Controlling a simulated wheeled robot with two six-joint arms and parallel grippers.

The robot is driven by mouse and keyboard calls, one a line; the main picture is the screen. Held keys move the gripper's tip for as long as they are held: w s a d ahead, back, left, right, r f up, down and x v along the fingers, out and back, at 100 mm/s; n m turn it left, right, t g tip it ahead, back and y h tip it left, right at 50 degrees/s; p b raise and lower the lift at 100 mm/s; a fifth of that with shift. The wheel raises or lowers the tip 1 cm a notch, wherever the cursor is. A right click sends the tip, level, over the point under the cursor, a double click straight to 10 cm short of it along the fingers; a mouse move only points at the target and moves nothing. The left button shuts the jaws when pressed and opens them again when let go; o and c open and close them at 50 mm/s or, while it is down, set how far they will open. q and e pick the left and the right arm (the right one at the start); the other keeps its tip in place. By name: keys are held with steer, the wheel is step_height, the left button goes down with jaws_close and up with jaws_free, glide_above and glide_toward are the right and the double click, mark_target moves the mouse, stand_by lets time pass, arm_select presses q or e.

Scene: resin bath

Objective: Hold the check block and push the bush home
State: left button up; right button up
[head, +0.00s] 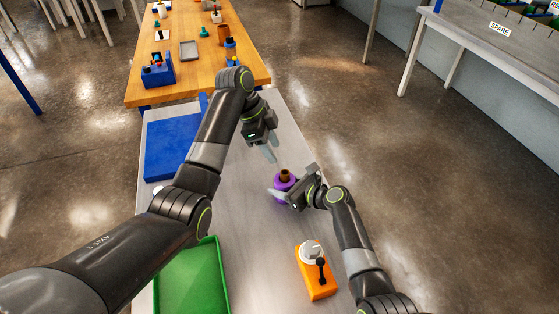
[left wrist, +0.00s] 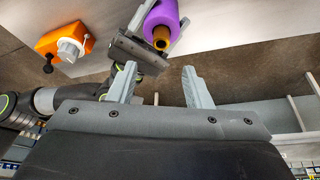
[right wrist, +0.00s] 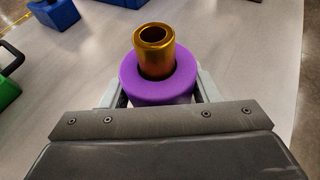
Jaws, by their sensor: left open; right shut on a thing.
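The purple round check block (head: 281,187) stands on the grey table and also shows in the right wrist view (right wrist: 158,90). The brass-coloured bush (right wrist: 154,50) sits in the hole in its top, with a good length sticking out. In the head view the bush (head: 285,175) looks roughly upright. My right gripper (head: 287,194) is shut on the block, one finger on each side. My left gripper (head: 270,154) is open and empty, above and behind the block, apart from the bush. In the left wrist view the block (left wrist: 163,20) and bush (left wrist: 161,38) show beyond its fingers.
An orange fixture (head: 316,273) with a grey knob and black lever stands at the front right. A green tray (head: 226,275) lies front left and a blue panel (head: 172,150) back left. A wooden table (head: 190,75) with several parts stands behind.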

arm_select(q)
steer(key=shift+v, duration=1.3)
steer(key=shift+d, duration=0.1)
arm_select(e)
steer(key=o, duration=0.9)
steer(key=shift+d, duration=0.1)
